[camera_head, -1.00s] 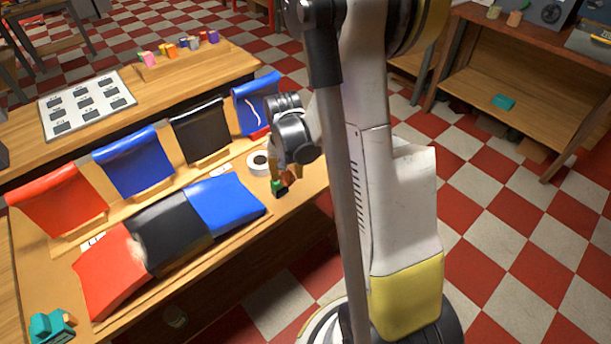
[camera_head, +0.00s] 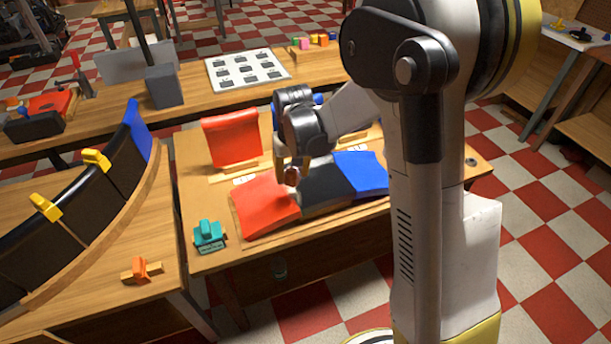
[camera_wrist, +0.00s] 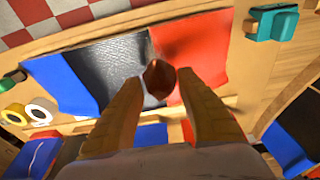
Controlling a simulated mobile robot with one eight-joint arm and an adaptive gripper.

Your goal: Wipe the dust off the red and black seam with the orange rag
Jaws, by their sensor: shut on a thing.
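My gripper (camera_head: 292,166) is shut on a small reddish-brown bundle (camera_head: 291,177), which I take to be the orange rag. It also shows between the yellow fingertips in the wrist view (camera_wrist: 158,77). A padded strip of red (camera_head: 265,205), black (camera_head: 325,188) and blue (camera_head: 362,174) panels lies on the workbench. In the wrist view my gripper is over the border between the red panel (camera_wrist: 205,45) and the black panel (camera_wrist: 112,62). The bundle hides part of that seam, and I cannot tell whether it touches. A dull brownish tint shows along the seam.
A teal clamp (camera_head: 209,236) stands at the bench's front left corner. A red backrest-like panel (camera_head: 232,138) stands behind the strip. A curved black panel with yellow clamps (camera_head: 97,160) is on the left bench. In the wrist view a white tape roll (camera_wrist: 40,112) lies beyond the blue end.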

